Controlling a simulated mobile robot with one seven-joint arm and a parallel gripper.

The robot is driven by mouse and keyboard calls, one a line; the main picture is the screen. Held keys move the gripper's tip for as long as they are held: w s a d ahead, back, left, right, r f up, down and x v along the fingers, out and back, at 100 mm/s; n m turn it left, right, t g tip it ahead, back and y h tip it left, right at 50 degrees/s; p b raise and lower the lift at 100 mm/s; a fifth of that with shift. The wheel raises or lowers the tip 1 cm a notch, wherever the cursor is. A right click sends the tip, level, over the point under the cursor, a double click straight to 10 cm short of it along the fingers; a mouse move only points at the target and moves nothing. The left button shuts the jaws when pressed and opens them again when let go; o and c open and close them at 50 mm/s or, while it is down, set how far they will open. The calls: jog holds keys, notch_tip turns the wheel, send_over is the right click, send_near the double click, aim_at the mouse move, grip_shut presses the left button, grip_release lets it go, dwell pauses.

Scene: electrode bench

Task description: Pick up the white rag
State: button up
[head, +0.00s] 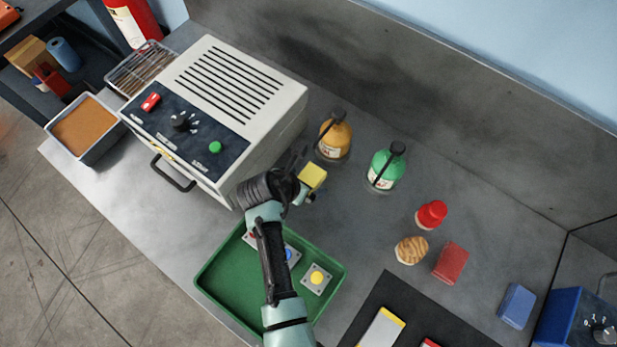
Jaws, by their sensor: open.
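I cannot make out a white rag in the head view. The only loose white thing is a flat, stiff-looking piece with a yellow end (381,332) on the black mat, cut off by the bottom edge. My gripper (307,180) is above the bench, just right of the white oven-like box. It is open. A yellow block (314,175) shows right at its fingers; I cannot tell if it lies between them or beyond them. My arm hides part of the green tray and the bench below.
The white box (244,70) stands left of my gripper. The green tray (222,284) holds several button-like pieces. An orange bottle (335,136) and a green bottle (386,167) stand close at right. Beyond are a red-capped jar (431,214), twine ball (411,250), and red block (451,262).

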jog(key=c, duration=1.5)
jog(key=shift+c, duration=0.2)
jog(key=shift+r, duration=0.15)
jog(key=shift+d+r, duration=0.15)
notch_tip(320, 180, up, 7)
jog(key=shift+s+f+b, duration=0.15)
jog(key=shift+b, duration=0.45)
jog(key=s+d+b, duration=0.3)
jog(key=s+d, duration=0.8)
jog(key=d, duration=0.5)
jog(key=shift+s+f, duration=0.15)
jog(key=shift+s, duration=0.05)
